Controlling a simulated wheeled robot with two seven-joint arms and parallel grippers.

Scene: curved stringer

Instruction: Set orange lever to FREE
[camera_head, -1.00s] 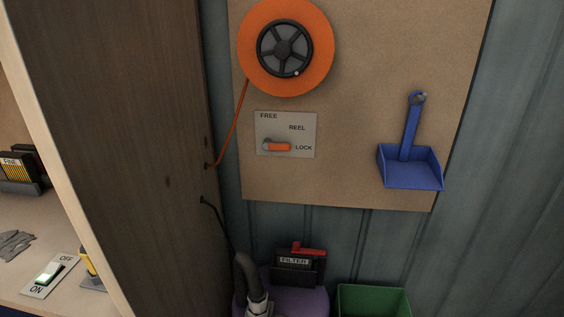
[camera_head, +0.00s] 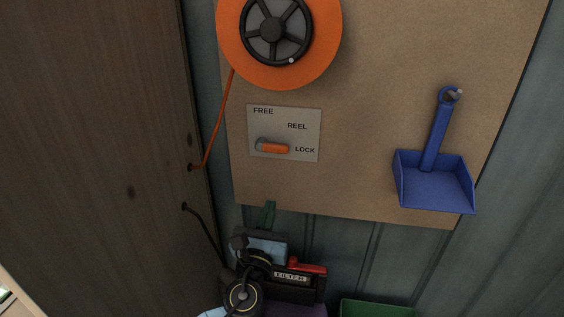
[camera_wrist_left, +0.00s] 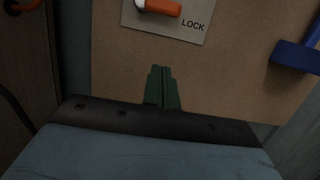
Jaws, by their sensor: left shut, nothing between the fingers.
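The orange lever (camera_head: 272,148) sits on a grey plate (camera_head: 306,137) marked FREE at the top left, REEL, and LOCK at the lower right. The lever lies level and points right, toward LOCK. It also shows at the top of the left wrist view (camera_wrist_left: 160,7). My left gripper (camera_head: 267,214) is below the plate, near the board's lower edge, apart from the lever. Its green fingers (camera_wrist_left: 162,88) are shut together and empty. My right gripper is not in view.
An orange reel (camera_head: 325,40) hangs above the plate, its cord running into the dark wooden panel (camera_head: 95,130) at left. A blue dustpan (camera_head: 436,185) hangs at right. A FILTER box with a red handle (camera_head: 308,267) and a green bin (camera_head: 378,308) are below.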

